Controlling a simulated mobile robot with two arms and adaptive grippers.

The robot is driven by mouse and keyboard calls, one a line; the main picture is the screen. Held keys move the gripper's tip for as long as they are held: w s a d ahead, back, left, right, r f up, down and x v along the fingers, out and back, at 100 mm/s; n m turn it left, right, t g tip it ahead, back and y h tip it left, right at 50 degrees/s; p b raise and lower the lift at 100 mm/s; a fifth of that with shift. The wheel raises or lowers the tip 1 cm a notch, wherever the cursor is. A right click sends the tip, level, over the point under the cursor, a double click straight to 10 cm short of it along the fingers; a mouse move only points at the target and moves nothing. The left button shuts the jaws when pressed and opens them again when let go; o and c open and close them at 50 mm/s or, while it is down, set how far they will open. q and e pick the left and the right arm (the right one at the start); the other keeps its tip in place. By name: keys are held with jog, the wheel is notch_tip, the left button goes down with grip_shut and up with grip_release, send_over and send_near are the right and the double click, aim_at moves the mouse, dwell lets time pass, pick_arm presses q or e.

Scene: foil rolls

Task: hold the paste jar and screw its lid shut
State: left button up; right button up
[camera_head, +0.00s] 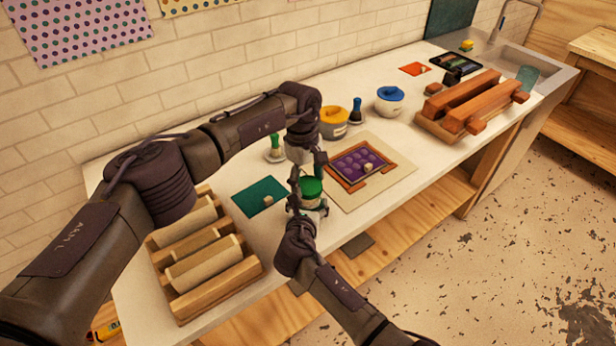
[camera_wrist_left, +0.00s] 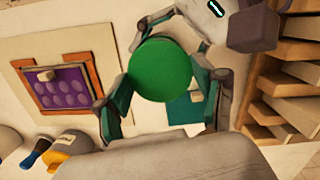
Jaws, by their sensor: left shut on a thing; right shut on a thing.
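The green lid (camera_head: 311,187) sits on top of the paste jar (camera_head: 308,203), in front of the foil plate. It also shows as a green disc in the left wrist view (camera_wrist_left: 162,68). My left gripper (camera_head: 307,177) reaches down from above, its fingers on either side of the lid and shut on it. My right gripper (camera_head: 309,210) comes from the front and is shut on the jar body, hiding most of it. In the left wrist view, the lid hides the jar. I cannot tell how tight the lid sits.
A wooden rack of pale rolls (camera_head: 207,255) stands at left. A teal sheet (camera_head: 259,196) lies beside the jar; a purple plate in an orange frame (camera_head: 358,167) is behind right. Yellow-lidded (camera_head: 334,118) and blue-lidded (camera_head: 389,100) pots stand farther back.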

aim_at(309, 206)
pick_arm(q)
jog(key=shift+f, duration=0.35)
jog(key=shift+f, duration=0.9)
jog(key=shift+f, duration=0.55)
jog(key=m, duration=0.6)
jog(key=shift+d+m+y, duration=0.1)
jog(key=shift+m+y, duration=0.3)
jog(key=m, duration=0.6)
jog(key=shift+w+m+y, duration=0.1)
jog(key=shift+m+y, duration=0.3)
